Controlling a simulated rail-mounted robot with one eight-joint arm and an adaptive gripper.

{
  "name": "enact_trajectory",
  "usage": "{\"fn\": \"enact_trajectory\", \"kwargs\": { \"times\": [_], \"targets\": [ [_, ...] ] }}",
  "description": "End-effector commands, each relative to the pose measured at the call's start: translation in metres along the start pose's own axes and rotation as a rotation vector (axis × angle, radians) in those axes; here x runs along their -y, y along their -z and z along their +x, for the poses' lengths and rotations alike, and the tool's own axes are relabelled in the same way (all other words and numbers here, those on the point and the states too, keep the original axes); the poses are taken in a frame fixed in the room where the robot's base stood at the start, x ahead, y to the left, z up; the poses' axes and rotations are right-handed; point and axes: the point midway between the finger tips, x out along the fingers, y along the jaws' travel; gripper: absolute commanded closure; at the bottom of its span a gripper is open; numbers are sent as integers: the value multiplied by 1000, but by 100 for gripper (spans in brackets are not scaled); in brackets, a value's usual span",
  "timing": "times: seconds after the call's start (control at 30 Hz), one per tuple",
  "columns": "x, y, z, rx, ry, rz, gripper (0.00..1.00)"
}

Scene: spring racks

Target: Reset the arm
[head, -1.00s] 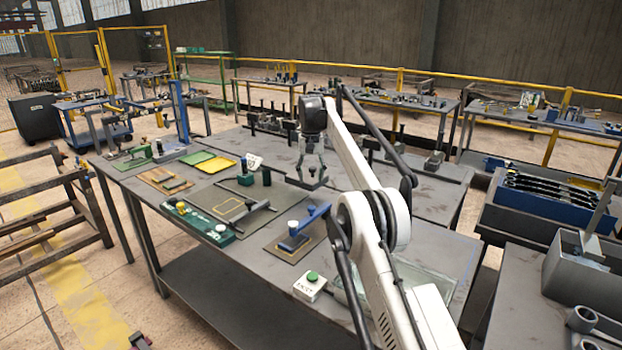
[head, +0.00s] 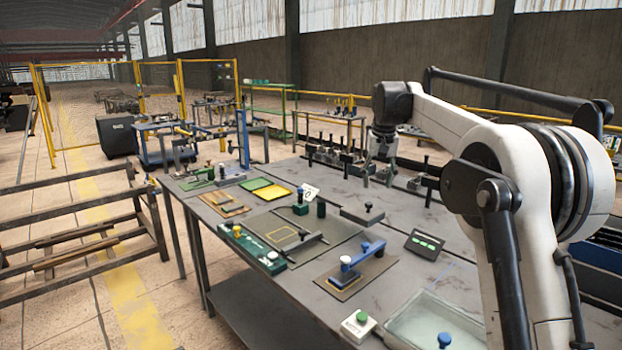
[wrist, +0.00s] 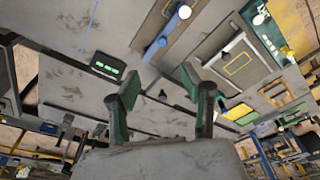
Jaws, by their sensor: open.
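My white and black arm reaches in from the right of the head view. My gripper (head: 379,168) hangs from its end, over the back part of the grey worktable (head: 300,305). In the wrist view, my gripper (wrist: 163,100) shows two dark-green fingers spread apart with nothing between them. The tabletop lies beyond the fingertips, with a clear gap. In the head view the fingertips are small and hard to make out against the fixtures behind them.
Nearby on the table are a blue-handled fixture (head: 356,257), a black panel with green lights (head: 425,243), a green-button box (head: 358,324), a clear tray (head: 408,335) and yellow (head: 271,193) and green trays. Clamps line the back. Bare tabletop surrounds the panel.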

Motion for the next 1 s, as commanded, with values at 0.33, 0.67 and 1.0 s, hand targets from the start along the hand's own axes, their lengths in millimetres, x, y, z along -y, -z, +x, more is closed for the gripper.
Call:
{"fn": "enact_trajectory", "kwargs": {
  "times": [0.33, 0.67, 1.0],
  "targets": [
    [-5, -77, -55, -86, 4, -8, 58],
    [-10, -168, -81, -167, 6, -16, 58],
    [-16, -272, -81, -251, 8, -25, 58]
  ]
}}
